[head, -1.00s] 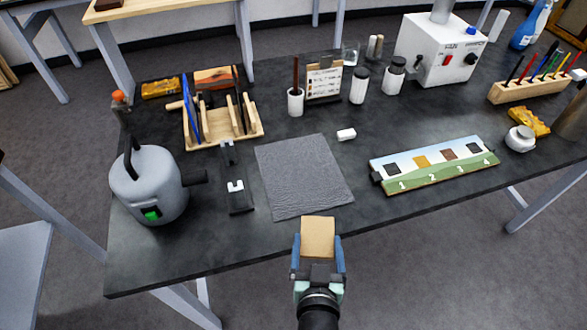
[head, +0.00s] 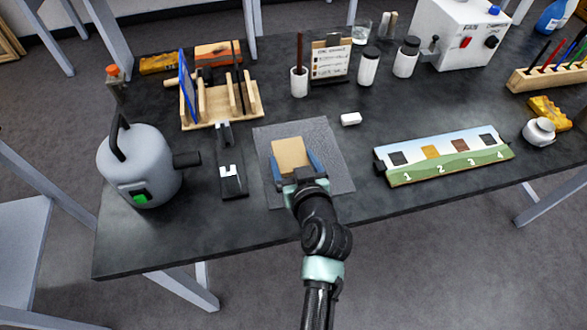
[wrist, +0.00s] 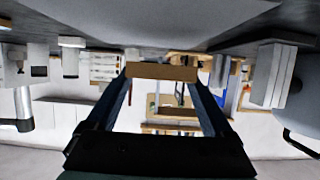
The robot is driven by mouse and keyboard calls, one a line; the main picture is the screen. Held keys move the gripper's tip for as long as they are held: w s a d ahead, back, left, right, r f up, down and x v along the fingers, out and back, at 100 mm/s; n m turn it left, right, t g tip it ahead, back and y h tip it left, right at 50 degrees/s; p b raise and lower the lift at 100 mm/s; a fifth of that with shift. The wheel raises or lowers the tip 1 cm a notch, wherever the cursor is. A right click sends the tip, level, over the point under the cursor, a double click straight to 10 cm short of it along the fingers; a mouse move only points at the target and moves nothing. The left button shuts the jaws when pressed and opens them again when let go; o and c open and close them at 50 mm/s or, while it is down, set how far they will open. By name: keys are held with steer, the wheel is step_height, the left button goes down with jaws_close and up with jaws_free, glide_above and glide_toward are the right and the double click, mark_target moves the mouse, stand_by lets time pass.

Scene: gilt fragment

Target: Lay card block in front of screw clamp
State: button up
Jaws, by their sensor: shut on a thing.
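The card block (head: 290,154), a flat tan piece, is held in my gripper (head: 296,166). My gripper is shut on it, a blue finger on each side, over the grey mat. I cannot tell whether the block touches the mat. In the wrist view the card block (wrist: 162,72) spans the gap between the fingertips. A black fixture with a white notched piece (head: 231,174) stands left of the mat and may be the screw clamp. A post with an orange top (head: 113,72) at the back left could also be it; I cannot tell which.
The grey mat (head: 330,165) has bare room around the block. A grey canister (head: 140,170) stands left, a wooden rack (head: 222,112) behind. A white eraser-like block (head: 351,119) lies behind the mat, a numbered strip (head: 445,160) to its right.

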steer(key=shift+f, duration=2)
steer(key=shift+f+b, duration=0.1)
steer(key=shift+b, duration=0.3)
steer(key=o, duration=1.1)
steer(key=shift+r, duration=0.2)
steer(key=v, duration=1)
steer(key=shift+s, duration=0.25)
steer(key=shift+v, duration=0.8)
